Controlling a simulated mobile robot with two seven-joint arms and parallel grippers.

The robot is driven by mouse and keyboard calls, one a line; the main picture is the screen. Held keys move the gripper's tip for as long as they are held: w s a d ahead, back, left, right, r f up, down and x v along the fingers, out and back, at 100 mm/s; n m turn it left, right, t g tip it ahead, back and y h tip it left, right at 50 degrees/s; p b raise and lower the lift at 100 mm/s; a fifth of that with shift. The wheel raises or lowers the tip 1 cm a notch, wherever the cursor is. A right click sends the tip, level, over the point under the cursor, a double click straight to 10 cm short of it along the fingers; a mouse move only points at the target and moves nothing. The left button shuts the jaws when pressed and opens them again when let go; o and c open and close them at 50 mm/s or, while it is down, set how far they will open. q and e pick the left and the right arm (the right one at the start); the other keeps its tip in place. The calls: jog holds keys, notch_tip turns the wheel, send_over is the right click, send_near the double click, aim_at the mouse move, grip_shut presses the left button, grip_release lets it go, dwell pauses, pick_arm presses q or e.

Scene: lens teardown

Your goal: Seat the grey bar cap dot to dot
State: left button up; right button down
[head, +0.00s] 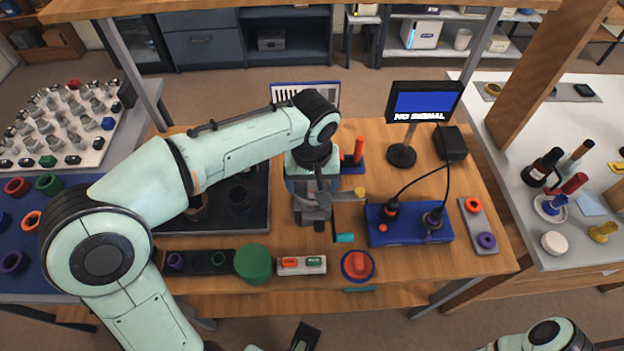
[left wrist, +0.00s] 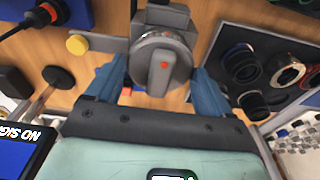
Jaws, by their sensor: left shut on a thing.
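In the left wrist view, the grey bar cap (left wrist: 153,80) is a round grey disc with a raised bar across it and an orange-red dot on the bar. My left gripper (left wrist: 158,90) is shut on it, with one blue finger at each side. The cap lies in front of a grey fixture (left wrist: 166,17), which also shows in the head view (head: 312,212). I cannot tell whether the cap touches what is behind it. In the head view my left gripper (head: 312,187) points down over the fixture, and the cap is hardly visible.
A yellow knob (head: 360,192) sticks out right of the fixture. A dark tray (head: 262,222) holds rings at left.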

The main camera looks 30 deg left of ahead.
pick_arm(q)
jog(key=shift+f, duration=0.45)
dwell(0.5)
